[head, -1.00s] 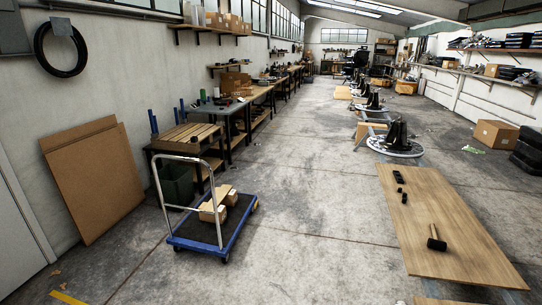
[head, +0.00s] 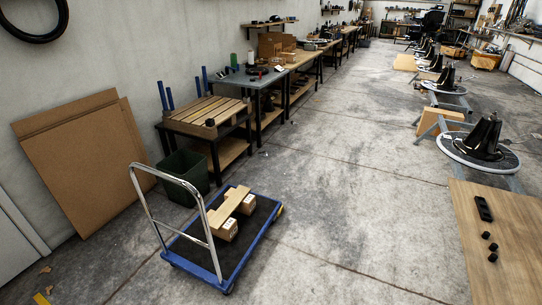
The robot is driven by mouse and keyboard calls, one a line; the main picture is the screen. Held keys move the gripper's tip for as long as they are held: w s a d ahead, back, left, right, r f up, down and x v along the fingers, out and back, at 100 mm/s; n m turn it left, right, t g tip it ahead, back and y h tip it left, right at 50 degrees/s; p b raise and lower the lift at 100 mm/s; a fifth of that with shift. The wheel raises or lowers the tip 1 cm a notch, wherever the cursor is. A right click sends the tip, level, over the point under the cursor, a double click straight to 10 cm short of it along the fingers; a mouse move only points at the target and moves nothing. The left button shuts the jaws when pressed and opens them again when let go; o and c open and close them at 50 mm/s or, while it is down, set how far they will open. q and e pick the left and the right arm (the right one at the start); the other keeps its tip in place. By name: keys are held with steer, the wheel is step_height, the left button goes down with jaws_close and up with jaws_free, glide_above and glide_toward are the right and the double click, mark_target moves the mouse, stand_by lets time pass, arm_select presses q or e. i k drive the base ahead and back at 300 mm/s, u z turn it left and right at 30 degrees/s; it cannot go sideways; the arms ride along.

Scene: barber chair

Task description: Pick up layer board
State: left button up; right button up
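No item is marked as the layer board, so I cannot tell which flat piece it is. Large brown boards (head: 82,165) lean against the left wall, one partly behind another. A wide wooden panel (head: 505,225) lies at the right, cut off by the frame edge. Neither of my grippers is in view.
A dark green bin (head: 186,177) stands behind the trolley. A table with a wooden pallet (head: 208,113) and workbenches (head: 290,70) line the wall. Chair bases (head: 480,140) stand at the right. Bare concrete floor (head: 340,200) lies open in the middle.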

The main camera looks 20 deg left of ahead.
mark_target(218, 219)
steer(key=i, duration=3.5)
steer(key=u, duration=3.05)
steer(key=i, duration=0.25)
steer(key=z, duration=1.65)
